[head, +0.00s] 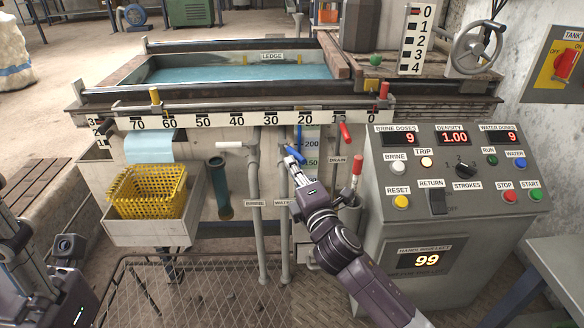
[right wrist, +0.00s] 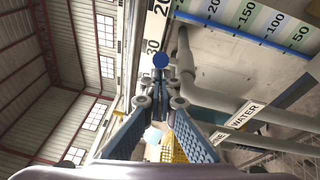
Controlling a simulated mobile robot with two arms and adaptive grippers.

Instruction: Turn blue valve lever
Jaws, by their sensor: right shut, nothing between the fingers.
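The blue valve lever (head: 297,150) sits on the water pipe in the middle of the tank's front, below the ruler. My right gripper (head: 290,161) is at the lever, its fingertips very close to it; I cannot tell whether they touch. In the right wrist view the lever's round blue end (right wrist: 160,60) shows just past the tips of my right gripper (right wrist: 162,78). The fingers are shut with nothing between them. The water pipe (head: 284,225) runs down below the lever. Parts of my left arm show at the lower left, but its fingers do not show.
A white lever (head: 232,145) is left of the blue one, on the brine pipe (head: 259,235). A red lever (head: 345,132) and a red-topped drain handle (head: 357,170) are to the right. The control panel (head: 455,230) stands right of my right arm. A yellow basket (head: 147,192) is at left.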

